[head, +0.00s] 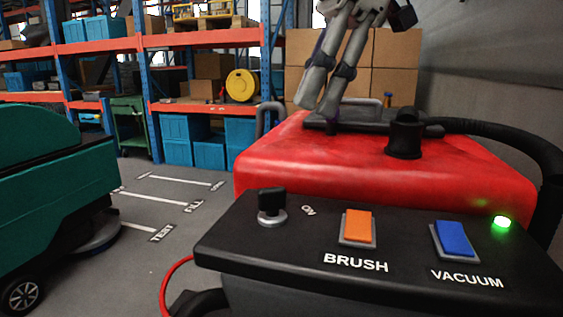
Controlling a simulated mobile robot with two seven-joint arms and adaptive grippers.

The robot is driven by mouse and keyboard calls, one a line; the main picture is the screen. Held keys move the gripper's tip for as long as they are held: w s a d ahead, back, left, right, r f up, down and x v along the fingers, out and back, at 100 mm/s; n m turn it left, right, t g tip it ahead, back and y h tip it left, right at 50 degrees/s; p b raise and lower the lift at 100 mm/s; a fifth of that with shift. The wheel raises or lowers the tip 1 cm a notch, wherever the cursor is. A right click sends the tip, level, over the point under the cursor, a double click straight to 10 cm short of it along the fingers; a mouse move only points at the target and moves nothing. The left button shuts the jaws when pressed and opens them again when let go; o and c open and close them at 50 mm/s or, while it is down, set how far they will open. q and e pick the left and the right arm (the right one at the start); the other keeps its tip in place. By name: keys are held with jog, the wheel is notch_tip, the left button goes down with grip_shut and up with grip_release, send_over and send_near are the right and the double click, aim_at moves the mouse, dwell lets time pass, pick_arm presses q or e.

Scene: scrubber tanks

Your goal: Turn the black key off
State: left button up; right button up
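The black key (271,200) stands upright in a round silver base at the left end of the black control panel (310,235). A white ON label (309,210) lies just right of it. Which mark the key points to is hard to tell. A green light (502,222) glows at the panel's right end. My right gripper (403,16) seems to be the dark part at the top edge, by grey arm links, well above and behind the panel, far from the key. Its fingers are not clear. My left gripper is not in view.
An orange BRUSH switch (358,227) and a blue VACUUM switch (454,239) sit right of the key. The red tank (350,165) with a black cap (405,134) rises behind the panel. A green machine (60,205) stands left, with open floor between.

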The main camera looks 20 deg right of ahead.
aim_at(273, 187)
jog(key=x, duration=0.7)
jog(key=s+x, duration=0.1)
jog(key=x, duration=0.3)
jog(key=shift+a+f, duration=0.3)
jog(key=shift+a, duration=0.05)
grip_shut()
